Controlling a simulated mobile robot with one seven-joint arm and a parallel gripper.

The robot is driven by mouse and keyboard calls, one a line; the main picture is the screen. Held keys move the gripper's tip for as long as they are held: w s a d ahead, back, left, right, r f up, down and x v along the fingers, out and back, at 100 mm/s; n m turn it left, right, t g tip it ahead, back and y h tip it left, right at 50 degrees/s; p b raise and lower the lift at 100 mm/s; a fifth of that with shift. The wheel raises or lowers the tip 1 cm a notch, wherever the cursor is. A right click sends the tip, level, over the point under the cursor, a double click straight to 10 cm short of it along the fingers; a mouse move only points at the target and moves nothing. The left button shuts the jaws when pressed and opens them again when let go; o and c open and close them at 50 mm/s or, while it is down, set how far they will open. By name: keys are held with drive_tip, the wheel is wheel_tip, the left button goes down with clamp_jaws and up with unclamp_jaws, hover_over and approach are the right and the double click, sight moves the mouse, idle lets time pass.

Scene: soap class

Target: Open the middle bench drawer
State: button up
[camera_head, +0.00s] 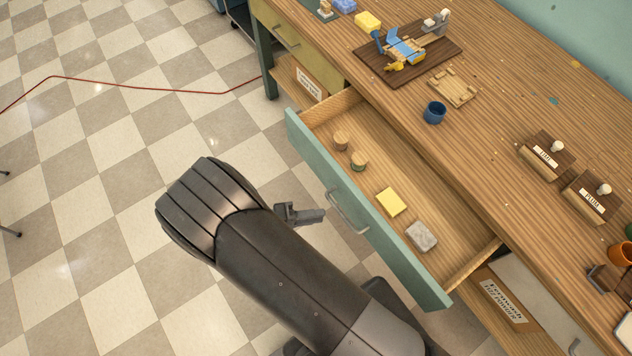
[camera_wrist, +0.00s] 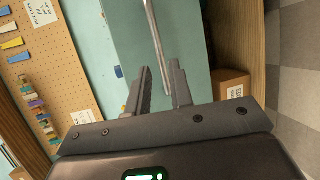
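The middle bench drawer (camera_head: 375,205) is pulled well out from under the wooden bench in the head view. Its front is teal with a metal bar handle (camera_head: 347,212). Inside lie two small round wooden pieces (camera_head: 341,140), a yellow block (camera_head: 391,202) and a grey block (camera_head: 421,236). My gripper (camera_head: 318,215) is just outside the drawer front, near the handle.
The bench top (camera_head: 490,110) holds a dark board (camera_head: 385,70) with a model, a blue cup (camera_head: 434,112) and stamp-like blocks (camera_head: 546,155). A yellow-green drawer (camera_head: 300,50) at left looks closed. A red cable (camera_head: 150,87) crosses the open checkered floor.

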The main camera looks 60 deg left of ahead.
sight(339, 211)
drive_tip(key=shift+o, duration=0.4)
drive_tip(key=shift+s+d+n+y, duration=0.1)
drive_tip(key=shift+d+n+y, duration=0.25)
drive_tip(key=shift+d, duration=0.2)
drive_tip(key=w+n+y, duration=0.1)
drive_tip(key=w, duration=0.1)
drive_tip(key=w+d+f+n+y, duration=0.1)
drive_tip(key=w+y, duration=0.1)
drive_tip(key=w+n+t+y, duration=0.1)
drive_tip(key=w+y, duration=0.1)
drive_tip(key=w, duration=0.1)
drive_tip(key=shift+d+f+y, duration=0.15)
drive_tip(key=shift+d+y, duration=0.05)
drive_tip(key=shift+y, duration=0.05)
clamp_jaws()
